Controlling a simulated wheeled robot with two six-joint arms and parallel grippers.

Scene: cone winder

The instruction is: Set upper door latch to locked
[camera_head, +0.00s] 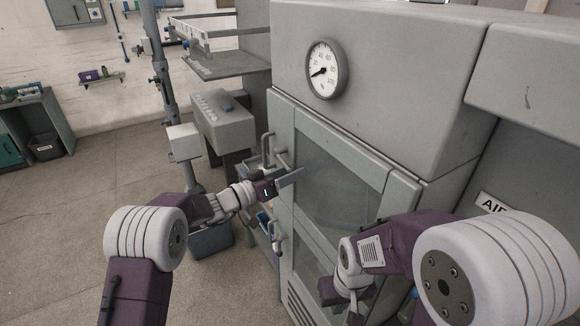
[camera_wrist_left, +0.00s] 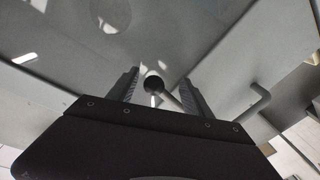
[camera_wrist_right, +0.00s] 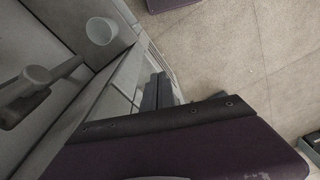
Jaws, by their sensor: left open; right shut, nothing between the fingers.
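The upper door (camera_head: 340,178) of the grey machine has a glass window and looks shut. What looks like its latch, a small lever with a dark round end (camera_wrist_left: 153,84), shows between the fingers of my left gripper (camera_wrist_left: 160,77) in the left wrist view. My left gripper (camera_head: 288,178) is open at the door's left edge. I cannot tell whether its fingers touch the lever. A bent bar handle (camera_head: 267,150) stands just above the gripper and also shows in the left wrist view (camera_wrist_left: 258,102). My right gripper (camera_head: 335,292) is shut and empty, low before the lower door.
A round gauge (camera_head: 325,69) is above the upper door. The lower door (camera_head: 303,252) has its own handle (camera_head: 276,236). A grey box unit (camera_head: 223,120) and a post (camera_head: 160,65) stand left of the machine. Open floor (camera_head: 60,220) lies at the left.

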